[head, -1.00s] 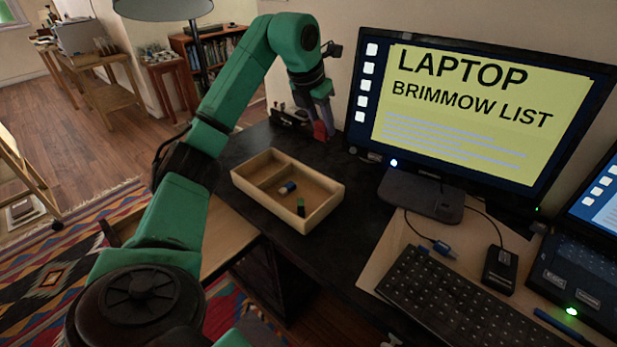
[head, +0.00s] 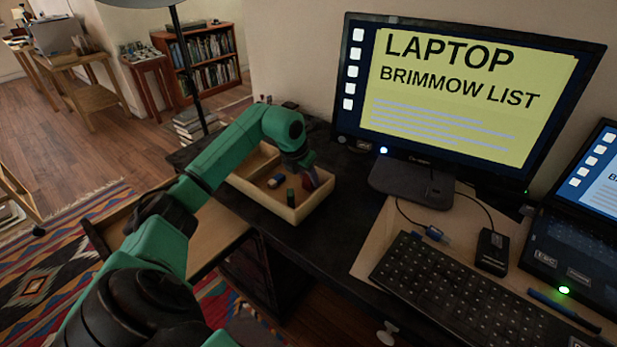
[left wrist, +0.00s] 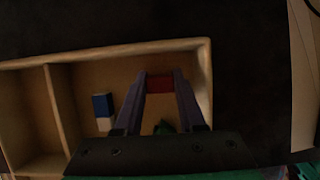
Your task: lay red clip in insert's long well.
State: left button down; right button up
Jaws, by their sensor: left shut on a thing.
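The red clip (left wrist: 159,83) is between the fingertips of my left gripper (left wrist: 160,80) in the left wrist view. In the head view the left gripper (head: 311,179) reaches down over the right end of the wooden insert (head: 258,205). The insert also shows in the left wrist view (left wrist: 130,51), where a divider (left wrist: 54,105) splits it into a narrower left compartment and a larger one. The clip is over the larger compartment, near its far wall. I cannot tell whether it touches the floor. My right gripper is not in view.
In the larger compartment are a blue and white piece (left wrist: 103,106) and a green piece (head: 291,197). The monitor (head: 455,90) stands right of the insert on the dark desk, with a keyboard (head: 450,290) in front. A lamp pole (head: 190,70) rises behind.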

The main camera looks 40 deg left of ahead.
pick_arm(q)
jog(key=shift+f, duration=0.1)
jog(key=c, duration=0.5)
grip_release()
jog(key=shift+r, duration=0.4)
jog(key=v, duration=1.1)
jog(key=shift+s+r, duration=0.15)
jog(key=shift+r, duration=0.1)
